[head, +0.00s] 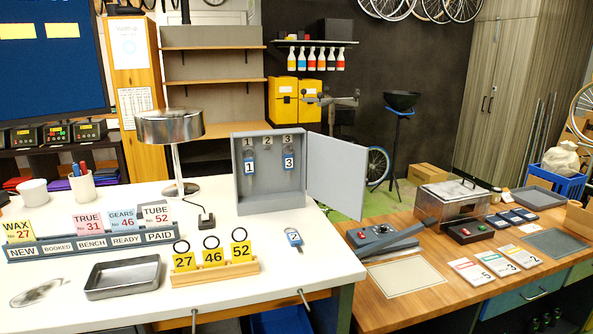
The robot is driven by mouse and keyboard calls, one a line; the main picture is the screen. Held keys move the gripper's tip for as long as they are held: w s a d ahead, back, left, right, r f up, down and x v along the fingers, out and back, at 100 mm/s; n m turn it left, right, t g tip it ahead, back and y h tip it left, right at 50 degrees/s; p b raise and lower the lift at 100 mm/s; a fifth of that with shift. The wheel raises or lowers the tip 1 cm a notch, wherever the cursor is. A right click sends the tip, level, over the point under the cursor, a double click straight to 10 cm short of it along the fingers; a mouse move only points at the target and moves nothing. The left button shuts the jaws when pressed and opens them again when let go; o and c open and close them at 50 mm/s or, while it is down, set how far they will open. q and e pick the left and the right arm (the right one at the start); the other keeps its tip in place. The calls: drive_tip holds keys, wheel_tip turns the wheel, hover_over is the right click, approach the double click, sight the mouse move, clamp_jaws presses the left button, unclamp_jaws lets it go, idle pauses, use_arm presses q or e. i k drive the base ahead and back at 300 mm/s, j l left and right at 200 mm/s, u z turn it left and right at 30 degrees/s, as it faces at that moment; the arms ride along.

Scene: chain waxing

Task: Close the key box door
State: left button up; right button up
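The grey key box (240,190) stands upright at the back of the white table. Its door (336,178) is hinged on the right side and stands wide open, swung out to the right. Inside, a blue key tag 1 (249,161) hangs at the left and a blue key tag 3 (288,159) hangs at the right. No tag shows under the label 2 (267,142). A blue-edged key tag 2 (293,237) lies on the table in front of the box. Neither of my grippers is in view.
A lamp (170,126) stands left of the box. A wooden rack (215,273) with yellow number tags, a metal tray (122,277) and a card rail (90,245) sit in front. A wooden bench (400,306) with a lever device (382,238) is on the right. The table's right front is clear.

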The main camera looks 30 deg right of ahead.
sight(336, 169)
drive_tip(key=l+u, duration=0.25)
drive_tip(key=l, duration=0.2)
drive_tip(key=l+u, duration=0.2)
drive_tip(key=l, duration=0.25)
drive_tip(key=k+l+u, duration=0.25)
drive_tip(key=l, duration=0.2)
drive_tip(key=l+u, duration=0.2)
drive_tip(key=l, duration=0.25)
drive_tip(key=k+l, duration=0.15)
drive_tip(key=l, duration=0.25)
drive_tip(key=k+l, duration=0.1)
drive_tip(key=l, duration=0.3)
drive_tip(key=k+l, duration=0.15)
drive_tip(key=l, duration=0.25)
drive_tip(key=k+l+u, duration=0.1)
drive_tip(key=l, duration=0.35)
drive_tip(key=k+l, duration=0.15)
drive_tip(key=l, duration=0.25)
drive_tip(key=k+l, duration=0.15)
drive_tip(key=l, duration=0.25)
